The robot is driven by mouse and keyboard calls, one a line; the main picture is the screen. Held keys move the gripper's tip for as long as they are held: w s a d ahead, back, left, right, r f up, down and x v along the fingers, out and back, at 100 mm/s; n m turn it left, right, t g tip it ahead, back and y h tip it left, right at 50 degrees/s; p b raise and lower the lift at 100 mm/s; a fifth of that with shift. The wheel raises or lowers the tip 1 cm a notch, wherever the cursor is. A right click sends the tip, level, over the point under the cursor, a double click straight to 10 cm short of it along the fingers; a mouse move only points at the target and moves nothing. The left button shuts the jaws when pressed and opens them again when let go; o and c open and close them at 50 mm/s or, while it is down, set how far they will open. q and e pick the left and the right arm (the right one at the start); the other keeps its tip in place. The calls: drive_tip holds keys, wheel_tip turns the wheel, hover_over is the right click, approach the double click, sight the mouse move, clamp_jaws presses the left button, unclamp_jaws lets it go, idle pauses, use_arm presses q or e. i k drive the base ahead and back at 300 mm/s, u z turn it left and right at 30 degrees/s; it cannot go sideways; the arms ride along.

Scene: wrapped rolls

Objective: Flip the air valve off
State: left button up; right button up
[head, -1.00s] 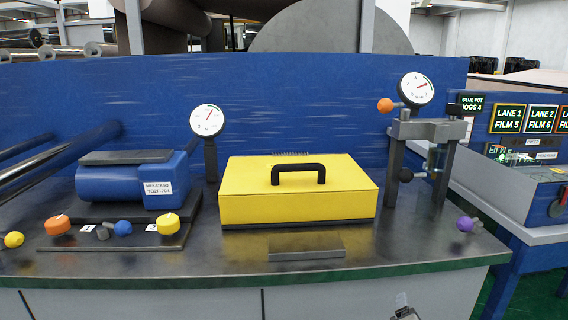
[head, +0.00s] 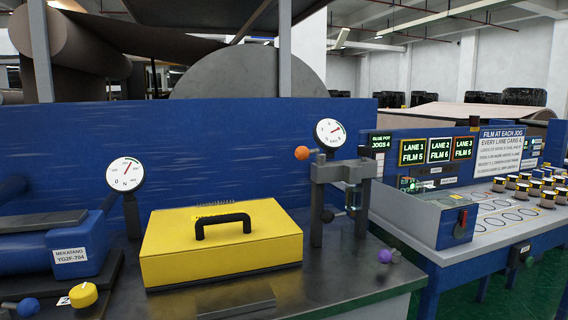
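No label in view names the air valve, so I cannot tell which control it is. A grey post fixture (head: 341,172) on the bench carries a round gauge (head: 329,132), an orange ball handle (head: 301,153) on its left and a small clear cylinder (head: 353,198). A purple ball knob (head: 385,256) sits at the bench's right end. A yellow knob (head: 83,295) and a blue ball knob (head: 28,307) are at the lower left. A red-handled switch (head: 461,222) is on a blue-grey box on the right table. Neither gripper is in view.
A yellow case (head: 222,244) with a black handle fills the bench's middle. A blue motor unit (head: 50,245) and a second gauge (head: 125,174) are left. A blue panel (head: 230,150) stands behind. The right table (head: 420,240) holds several capped jars (head: 523,191) and lit signs.

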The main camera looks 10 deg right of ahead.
sight(302, 153)
drive_tip(key=k, duration=1.35)
drive_tip(key=u, duration=0.7)
drive_tip(key=i, duration=1.15)
drive_tip(key=z, duration=0.55)
